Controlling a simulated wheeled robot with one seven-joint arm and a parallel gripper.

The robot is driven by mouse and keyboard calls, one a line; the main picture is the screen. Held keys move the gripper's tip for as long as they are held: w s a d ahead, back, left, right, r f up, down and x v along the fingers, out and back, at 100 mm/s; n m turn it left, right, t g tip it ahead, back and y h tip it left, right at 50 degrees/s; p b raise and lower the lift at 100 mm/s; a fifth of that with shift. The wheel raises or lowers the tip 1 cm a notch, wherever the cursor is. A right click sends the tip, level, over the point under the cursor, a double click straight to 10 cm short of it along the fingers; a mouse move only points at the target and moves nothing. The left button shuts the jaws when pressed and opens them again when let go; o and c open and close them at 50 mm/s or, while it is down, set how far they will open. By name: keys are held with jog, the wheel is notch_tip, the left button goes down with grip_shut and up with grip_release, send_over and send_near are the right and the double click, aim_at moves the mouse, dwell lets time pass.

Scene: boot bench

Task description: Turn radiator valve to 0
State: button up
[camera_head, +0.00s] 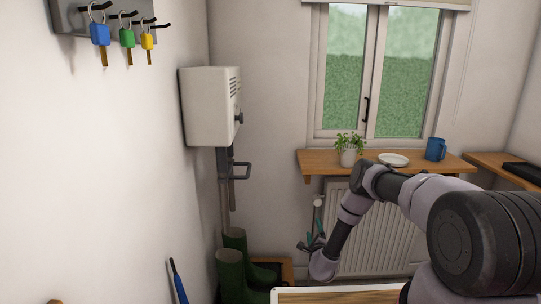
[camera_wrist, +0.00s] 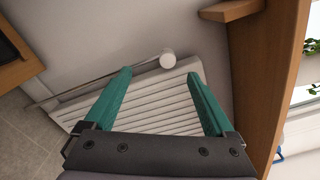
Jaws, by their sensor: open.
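The radiator valve (camera_head: 319,202) is a small white round knob at the upper left corner of the white ribbed radiator (camera_head: 385,240), under the wooden sill. In the wrist view the valve (camera_wrist: 167,61) is beyond my fingertips, roughly between their lines, at the end of a pipe along the radiator's edge. My gripper (camera_wrist: 158,74) has two teal fingers spread wide with nothing between them. In the head view my gripper (camera_head: 311,238) is low and just left of the radiator, below the valve in the picture. The valve's markings are too small to read.
A wooden sill (camera_head: 312,164) with a potted plant (camera_head: 347,155), plate (camera_head: 393,159) and blue mug (camera_head: 436,149) overhangs the radiator. In the wrist view its edge (camera_wrist: 252,90) is close on the right. Green boots (camera_head: 236,262) stand left of my gripper.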

jog(key=w+a+r+n+y, duration=0.2)
jog(key=a+r+y, duration=0.2)
jog(key=r, duration=0.5)
jog(key=w+a+r+n+g+y, duration=0.1)
jog(key=w+a+r+n+y, duration=0.2)
jog(key=r, duration=0.6)
jog(key=w+a+r+n+y, duration=0.15)
jog(key=a+r+y, duration=0.3)
jog(key=r, duration=0.45)
jog(key=s+a+r+n+g+y, duration=0.3)
jog(key=s+r+n+g, duration=0.25)
jog(key=r, duration=0.55)
jog(key=s+a+r+n+g+y, duration=0.35)
jog(key=s+r+g, duration=0.25)
jog(key=r, duration=0.4)
jog(key=s+d+r+n+g+h, duration=0.25)
jog(key=s+r, duration=0.35)
jog(key=s, duration=0.4)
jog(key=s+d+r+n+g+h, duration=0.25)
jog(key=s+r+h, duration=0.2)
jog(key=s, duration=0.45)
jog(key=s+d+r+m+t+h, duration=0.1)
jog(key=s+d+r+t+h, duration=0.3)
jog(key=s+d+h, duration=0.5)
jog(key=s+d+t, duration=0.2)
jog(key=s+d, duration=0.7)
jog(key=shift+d+r+t, duration=0.2)
jog(key=shift+d+t, duration=0.15)
